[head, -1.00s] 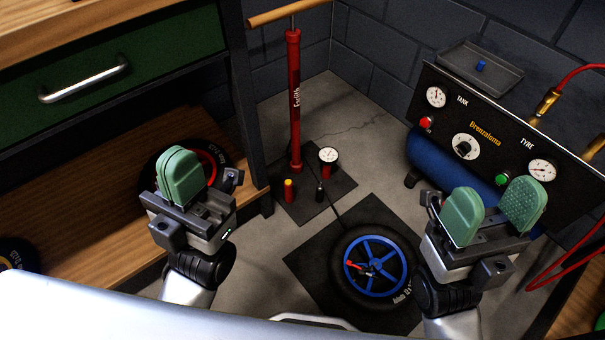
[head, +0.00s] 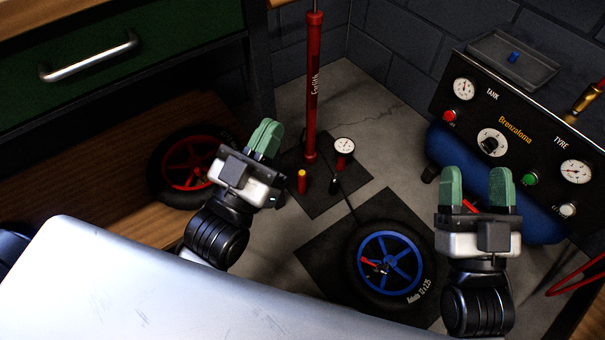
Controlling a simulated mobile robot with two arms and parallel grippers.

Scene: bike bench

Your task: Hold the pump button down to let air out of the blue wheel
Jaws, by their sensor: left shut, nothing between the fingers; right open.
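The blue wheel (head: 388,262) lies flat on a dark mat, its black tyre around a blue spoked rim with a red part near the hub. The red floor pump (head: 313,90) stands upright behind it. At its base are a small red post with a yellow top (head: 301,181), which may be the pump button, a dark post (head: 334,185) and a round gauge (head: 344,146). My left gripper (head: 264,138) is shut and empty, left of the pump base. My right gripper (head: 475,188) is open and empty, right of the wheel and in front of the compressor.
A compressor panel (head: 512,125) with dials, a knob and red and green buttons stands at the right, with a blue tank (head: 440,150) below. Grey floor shows between the mats.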

